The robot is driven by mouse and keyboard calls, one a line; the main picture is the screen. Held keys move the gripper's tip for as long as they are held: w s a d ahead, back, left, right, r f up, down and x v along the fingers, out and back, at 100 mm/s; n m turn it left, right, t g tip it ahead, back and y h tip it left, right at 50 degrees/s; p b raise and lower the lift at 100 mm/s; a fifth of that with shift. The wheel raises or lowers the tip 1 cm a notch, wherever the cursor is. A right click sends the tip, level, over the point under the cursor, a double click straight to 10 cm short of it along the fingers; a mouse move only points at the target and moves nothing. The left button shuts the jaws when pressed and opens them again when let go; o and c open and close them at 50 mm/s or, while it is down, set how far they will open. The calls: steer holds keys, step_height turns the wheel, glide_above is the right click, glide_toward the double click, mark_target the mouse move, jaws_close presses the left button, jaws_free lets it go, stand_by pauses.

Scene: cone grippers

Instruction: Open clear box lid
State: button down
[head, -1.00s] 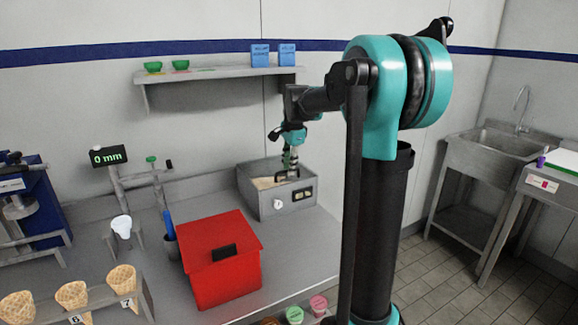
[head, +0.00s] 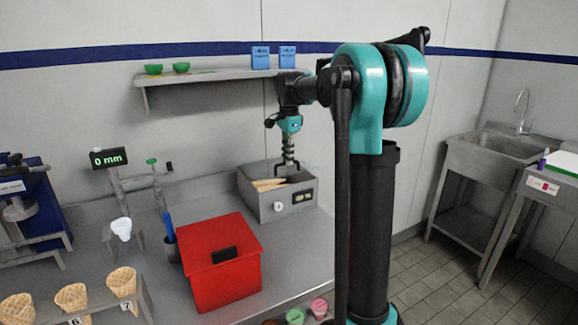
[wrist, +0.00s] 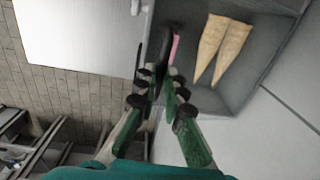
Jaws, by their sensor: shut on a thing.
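A grey metal box (head: 276,209) stands at the back right of the counter, with waffle cones inside (head: 268,185). The cones also show in the wrist view (wrist: 222,52). My gripper (head: 288,160) is above the box, pointing down. In the wrist view my gripper (wrist: 161,78) is shut on a dark handle (wrist: 166,42), with a pink strip beside it. The handle (head: 281,169) stands above the box rim in the head view. The clear lid itself is hard to make out, so its exact tilt cannot be told.
A red box (head: 226,270) with a black handle stands in front on the counter. A shelf (head: 215,75) with green bowls and blue boxes hangs on the wall behind. Cones in a holder (head: 100,310) are at front left. A sink (head: 500,145) is at right.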

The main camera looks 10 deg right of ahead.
steer(key=w+a+r, duration=0.1)
steer(key=w+r, duration=0.4)
steer(key=r, duration=0.2)
steer(key=shift+a+r, duration=0.3)
steer(key=shift+a, duration=0.05)
steer(key=c, duration=1.6)
jaws_free()
steer(key=shift+w+a+f, duration=0.1)
steer(key=shift+w+f, duration=0.05)
steer(key=shift+w, duration=0.05)
steer(key=shift+s, duration=0.15)
